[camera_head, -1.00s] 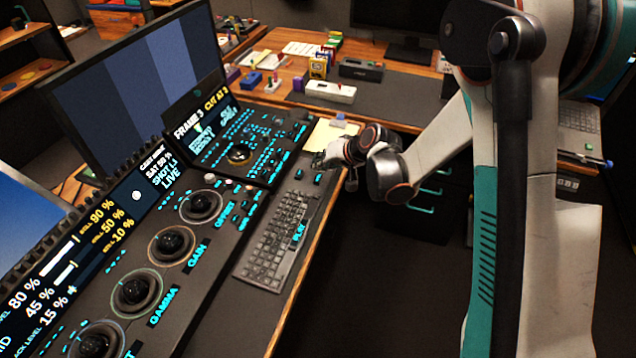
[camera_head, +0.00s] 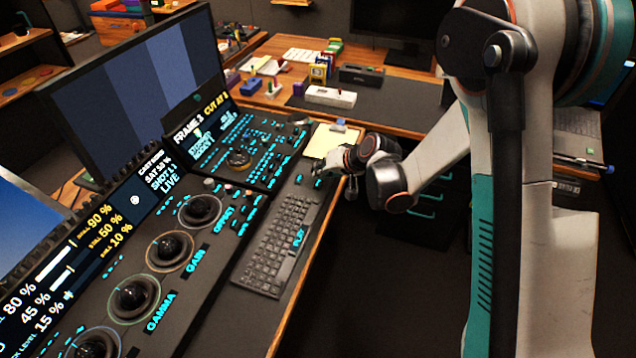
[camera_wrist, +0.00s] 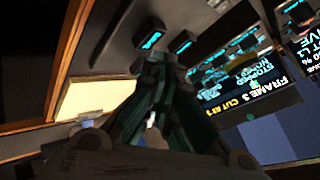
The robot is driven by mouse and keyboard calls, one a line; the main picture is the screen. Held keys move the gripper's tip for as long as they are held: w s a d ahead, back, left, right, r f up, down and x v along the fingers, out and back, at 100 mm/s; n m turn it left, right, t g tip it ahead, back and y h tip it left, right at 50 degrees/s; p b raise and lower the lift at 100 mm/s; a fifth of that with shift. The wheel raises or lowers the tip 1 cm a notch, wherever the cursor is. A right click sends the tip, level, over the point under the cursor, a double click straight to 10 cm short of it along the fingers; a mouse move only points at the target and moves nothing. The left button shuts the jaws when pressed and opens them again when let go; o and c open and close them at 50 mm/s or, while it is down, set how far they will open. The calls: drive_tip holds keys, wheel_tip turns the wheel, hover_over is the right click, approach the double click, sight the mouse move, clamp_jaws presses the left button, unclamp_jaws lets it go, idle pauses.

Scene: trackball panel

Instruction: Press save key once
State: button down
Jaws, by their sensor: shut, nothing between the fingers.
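The control panel (camera_head: 222,262) carries trackballs and many keys with glowing cyan labels. My gripper (camera_head: 318,170) is over the panel's right end, beside the yellow notepad. In the wrist view its dark fingers (camera_wrist: 158,68) are together and empty. Two separate keys with cyan labels, one left (camera_wrist: 150,40) and one right (camera_wrist: 183,46), lie just beyond the fingertips. Their labels are too blurred to read, so I cannot tell which is the save key. I cannot tell whether the fingertips touch a key.
A black keyboard (camera_head: 275,245) lies along the front edge. The yellow notepad (camera_head: 325,143) lies behind my gripper, also in the wrist view (camera_wrist: 92,98). A small screen (camera_head: 200,125) and large monitor (camera_head: 135,85) stand at the left. A desk with boxes is behind.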

sight(321, 181)
drive_tip(key=shift+f, duration=0.15)
idle(0.5)
drive_tip(key=shift+f, duration=0.25)
drive_tip(key=shift+f, duration=0.55)
idle(0.8)
drive_tip(key=shift+r, duration=0.1)
drive_tip(key=shift+r+p, duration=0.5)
drive_tip(key=shift+r, duration=0.35)
drive_tip(key=shift+r, duration=0.1)
drive_tip(key=shift+r+p, duration=1.5)
drive_tip(key=shift+r, duration=0.95)
